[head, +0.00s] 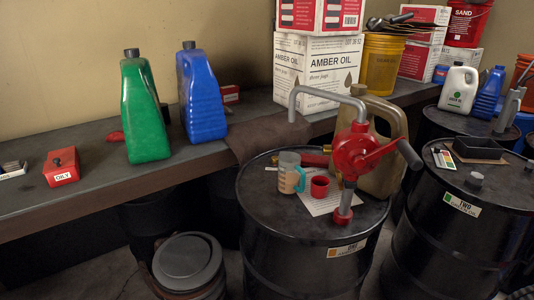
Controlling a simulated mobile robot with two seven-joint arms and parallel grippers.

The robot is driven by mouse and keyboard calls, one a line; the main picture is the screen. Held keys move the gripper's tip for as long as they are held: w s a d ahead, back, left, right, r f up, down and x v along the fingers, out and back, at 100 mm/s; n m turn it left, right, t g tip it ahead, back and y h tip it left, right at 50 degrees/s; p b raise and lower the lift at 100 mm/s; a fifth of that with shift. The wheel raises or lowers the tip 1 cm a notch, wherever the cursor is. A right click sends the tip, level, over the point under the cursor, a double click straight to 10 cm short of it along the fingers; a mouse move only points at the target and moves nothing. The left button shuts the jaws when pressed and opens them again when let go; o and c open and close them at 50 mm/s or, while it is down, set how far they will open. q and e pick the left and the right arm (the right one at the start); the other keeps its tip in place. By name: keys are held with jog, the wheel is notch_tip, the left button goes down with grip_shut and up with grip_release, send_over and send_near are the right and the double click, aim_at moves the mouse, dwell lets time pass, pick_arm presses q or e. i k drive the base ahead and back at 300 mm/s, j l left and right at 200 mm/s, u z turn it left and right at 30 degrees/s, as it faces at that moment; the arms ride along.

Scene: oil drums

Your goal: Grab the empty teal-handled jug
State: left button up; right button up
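The teal-handled jug (291,173) is a small clear measuring jug with a teal handle on its right side. It stands upright on top of the nearer black oil drum (265,216), left of the red hand pump (357,155). Marks show on its wall; I cannot tell from here whether it is empty. A small red cup (319,188) stands close to its right, on or beside a white paper sheet. Neither of my grippers shows in the head view.
A tan jerrycan (379,130) stands behind the pump. The pump's grey spout (325,93) arches above the jug. A bench (100,186) behind holds a green bottle (144,115), a blue bottle (201,95) and boxes. A second drum (450,235) stands right.

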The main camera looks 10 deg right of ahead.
aim_at(289, 169)
jog(key=i+j+z, duration=0.15)
jog(key=z, duration=0.3)
jog(key=i+j+z, duration=0.1)
jog(key=j+z, duration=0.3)
jog(key=i+j+z, duration=0.1)
jog(key=j, duration=0.5)
jog(key=i+j+z, duration=0.15)
jog(key=j, duration=0.45)
jog(key=j+z, duration=0.1)
jog(key=j, duration=0.5)
jog(key=i, duration=0.05)
